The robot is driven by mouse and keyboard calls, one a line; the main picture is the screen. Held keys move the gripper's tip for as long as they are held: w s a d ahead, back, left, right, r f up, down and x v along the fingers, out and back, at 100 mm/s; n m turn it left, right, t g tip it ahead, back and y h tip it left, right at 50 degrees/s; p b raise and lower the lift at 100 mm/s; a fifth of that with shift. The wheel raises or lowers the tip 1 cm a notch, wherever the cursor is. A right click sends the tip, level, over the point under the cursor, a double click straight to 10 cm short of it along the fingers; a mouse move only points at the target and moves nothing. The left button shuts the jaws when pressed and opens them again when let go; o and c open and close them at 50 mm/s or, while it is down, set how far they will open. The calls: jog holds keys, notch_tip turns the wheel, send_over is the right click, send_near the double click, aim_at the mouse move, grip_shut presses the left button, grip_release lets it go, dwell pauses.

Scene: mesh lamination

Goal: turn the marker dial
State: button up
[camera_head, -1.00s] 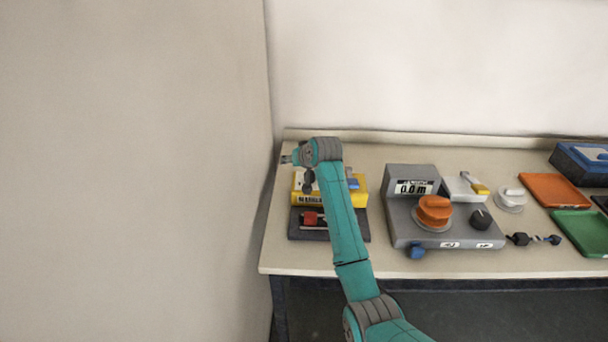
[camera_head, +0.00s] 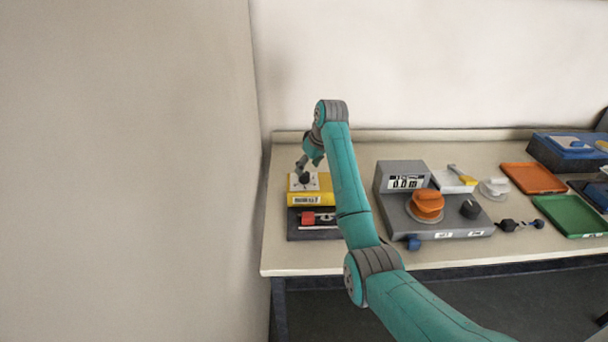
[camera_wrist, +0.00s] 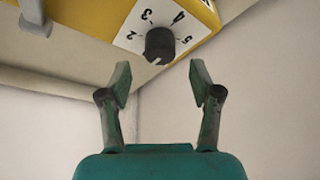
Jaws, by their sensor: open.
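The marker dial (camera_wrist: 159,44) is a black round knob on a white plate (camera_wrist: 133,38) with printed numbers, on the yellow box (camera_wrist: 88,18). A small pale mark shows on the knob's lower edge in the wrist view. My gripper (camera_wrist: 161,78) is open and empty. Its two green fingertips stand to either side of the knob in the picture, short of it and apart from it. In the head view my gripper (camera_head: 307,162) is tilted down above the dial (camera_head: 304,179), partly covering it. The yellow box (camera_head: 326,199) is partly behind my arm.
A dark base with a red block (camera_head: 308,218) lies in front of the yellow box. To the right are a grey device with an orange knob (camera_head: 426,203), an orange tray (camera_head: 533,177) and a green tray (camera_head: 572,215). A wall (camera_head: 130,170) stands close on the left.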

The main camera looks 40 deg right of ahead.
aim_at(304, 173)
jog(key=shift+x, duration=2.45)
jog(key=c, duration=1.1)
